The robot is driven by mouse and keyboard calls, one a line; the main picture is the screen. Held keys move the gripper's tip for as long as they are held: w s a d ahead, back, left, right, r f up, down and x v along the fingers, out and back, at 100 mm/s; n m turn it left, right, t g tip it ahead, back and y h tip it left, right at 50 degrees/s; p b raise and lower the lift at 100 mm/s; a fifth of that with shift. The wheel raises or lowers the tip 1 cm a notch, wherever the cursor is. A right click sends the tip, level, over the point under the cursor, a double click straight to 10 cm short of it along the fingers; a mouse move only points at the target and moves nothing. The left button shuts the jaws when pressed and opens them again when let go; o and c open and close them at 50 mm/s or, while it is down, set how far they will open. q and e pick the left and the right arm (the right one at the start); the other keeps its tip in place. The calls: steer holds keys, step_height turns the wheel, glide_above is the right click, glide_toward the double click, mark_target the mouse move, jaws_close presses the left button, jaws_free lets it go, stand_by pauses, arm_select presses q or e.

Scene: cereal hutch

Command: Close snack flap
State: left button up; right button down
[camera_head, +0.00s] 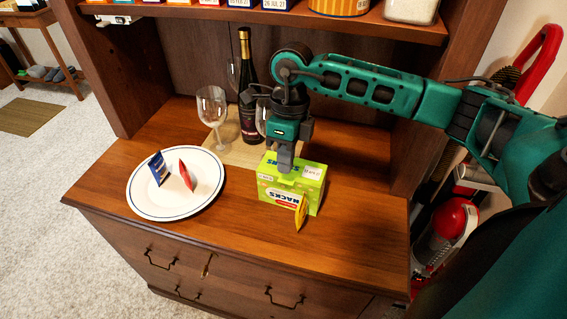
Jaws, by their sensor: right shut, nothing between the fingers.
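A green snack box (282,188) stands on the wooden counter of the hutch. My right gripper (285,165) is shut and empty, pointing down at the top of the box. Its fingertips are at the box top and hide part of it, so I cannot tell whether the flap is open or closed, or whether they touch. My left gripper is not in view.
A white plate (150,205) with a blue packet (158,168) and a red packet (186,175) lies to the left. A wine glass (212,106) and a dark bottle (246,95) stand behind. A shelf (270,20) crosses above. The counter's front strip is clear.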

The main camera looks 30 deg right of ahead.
mark_target(285, 182)
step_height(285, 182, up, 12)
steer(key=shift+f, duration=0.15)
steer(key=shift+a, duration=0.1)
